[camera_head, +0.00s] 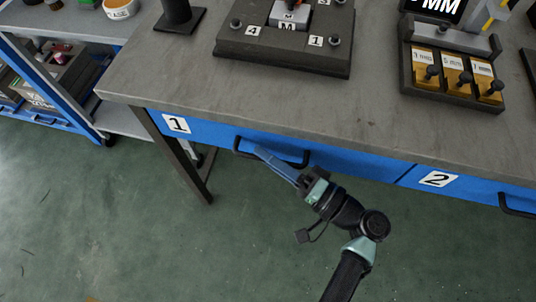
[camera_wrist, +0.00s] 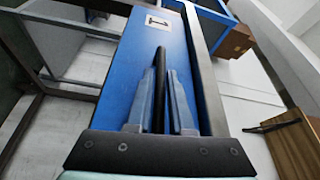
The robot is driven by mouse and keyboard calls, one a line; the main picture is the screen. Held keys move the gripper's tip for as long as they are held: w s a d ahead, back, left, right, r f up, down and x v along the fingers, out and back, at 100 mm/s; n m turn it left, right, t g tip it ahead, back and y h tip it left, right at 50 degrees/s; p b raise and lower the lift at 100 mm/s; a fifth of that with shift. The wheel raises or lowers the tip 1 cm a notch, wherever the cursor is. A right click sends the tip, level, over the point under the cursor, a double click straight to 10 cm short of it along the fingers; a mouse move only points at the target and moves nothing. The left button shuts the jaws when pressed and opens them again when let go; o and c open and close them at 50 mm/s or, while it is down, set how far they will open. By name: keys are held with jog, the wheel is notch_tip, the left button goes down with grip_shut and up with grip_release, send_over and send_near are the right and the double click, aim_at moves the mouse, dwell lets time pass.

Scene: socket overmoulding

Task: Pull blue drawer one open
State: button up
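Blue drawer one (camera_head: 215,134), marked with a white "1" label (camera_head: 176,124), is under the left part of the grey workbench (camera_head: 150,75). Its front looks flush with the neighbouring drawer, so it appears closed. Its dark bar handle (camera_head: 291,161) sticks out from the front. My gripper (camera_head: 259,153) reaches up to the handle from below right. In the wrist view, the handle (camera_wrist: 160,65) runs between the two blue-grey fingers (camera_wrist: 162,85), with the drawer front (camera_wrist: 122,75) behind. The fingers are close to the bar; whether they press on it is unclear.
Drawer two (camera_head: 395,168) adjoins on the right, with its own handle (camera_head: 515,206). A table leg (camera_head: 180,160) stands at the left. A dark fixture plate (camera_head: 290,50) and a block of labelled gauges (camera_head: 450,80) sit on the bench. The green floor in front is clear.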

grip_shut()
dwell(1.0)
